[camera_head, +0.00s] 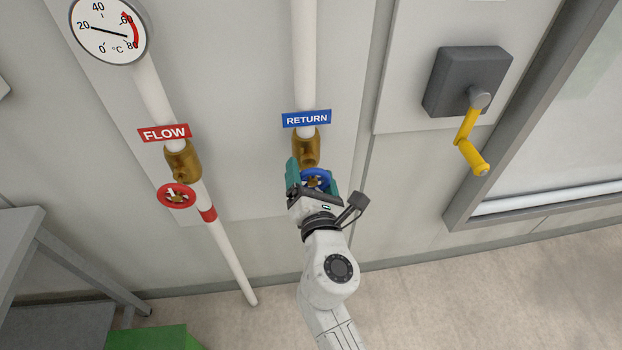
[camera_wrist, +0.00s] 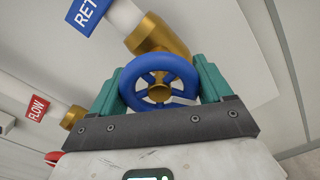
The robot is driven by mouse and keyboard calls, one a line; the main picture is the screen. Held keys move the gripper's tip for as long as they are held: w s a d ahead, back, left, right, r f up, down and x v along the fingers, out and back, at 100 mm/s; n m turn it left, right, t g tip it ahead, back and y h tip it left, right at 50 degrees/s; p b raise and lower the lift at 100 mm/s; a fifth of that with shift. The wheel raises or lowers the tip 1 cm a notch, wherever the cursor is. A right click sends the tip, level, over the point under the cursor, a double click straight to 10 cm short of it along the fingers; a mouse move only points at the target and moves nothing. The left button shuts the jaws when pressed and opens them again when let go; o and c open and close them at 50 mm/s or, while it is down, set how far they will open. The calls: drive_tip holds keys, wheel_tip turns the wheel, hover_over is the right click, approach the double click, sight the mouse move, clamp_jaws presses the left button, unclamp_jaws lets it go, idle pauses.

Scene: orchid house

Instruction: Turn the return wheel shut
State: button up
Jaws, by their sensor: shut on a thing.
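The blue return wheel (camera_head: 316,179) sits on a brass valve (camera_head: 306,149) under the blue RETURN label (camera_head: 306,118). My gripper (camera_head: 313,176) is at the wheel, with one green finger on each side of it. In the wrist view the blue wheel (camera_wrist: 160,84) stands between the two fingers, which grip its rim from left and right. Its spokes and brass hub show in that view. The lower rim is close to my gripper's dark palm bar. How far the valve is turned cannot be told.
To the left, a red wheel (camera_head: 176,196) sits on the FLOW pipe below a dial gauge (camera_head: 108,30). To the right, a grey box (camera_head: 466,80) carries a yellow crank (camera_head: 470,145). A grey bench (camera_head: 22,240) and a green box (camera_head: 153,338) are at lower left.

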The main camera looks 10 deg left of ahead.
drive_tip(key=m+b, duration=0.2)
drive_tip(key=m, duration=0.2)
drive_tip(key=shift+f+m, duration=0.15)
drive_tip(key=shift+m, duration=0.15)
drive_tip(key=m+b, duration=0.3)
drive_tip(key=m, duration=0.2)
drive_tip(key=m+b, duration=0.3)
drive_tip(key=m, duration=0.3)
drive_tip(key=m+b, duration=0.4)
drive_tip(key=m, duration=0.1)
drive_tip(key=m+b, duration=0.3)
drive_tip(key=m, duration=0.2)
drive_tip(key=shift+m, duration=0.4)
drive_tip(key=m+b, duration=0.3)
drive_tip(key=m, duration=0.2)
drive_tip(key=shift+d, duration=0.1)
drive_tip(key=m+b, duration=0.3)
drive_tip(key=m, duration=0.2)
drive_tip(key=shift+m, duration=0.4)
drive_tip(key=shift+d+r+m+b, duration=0.15)
drive_tip(key=shift+m+b, duration=0.35)
drive_tip(key=shift+m, duration=0.65)
drive_tip(key=shift+a+r+m+b, duration=0.1)
drive_tip(key=shift+m+b, duration=0.35)
drive_tip(key=shift+m, duration=0.7)
drive_tip(key=shift+d, duration=0.1)
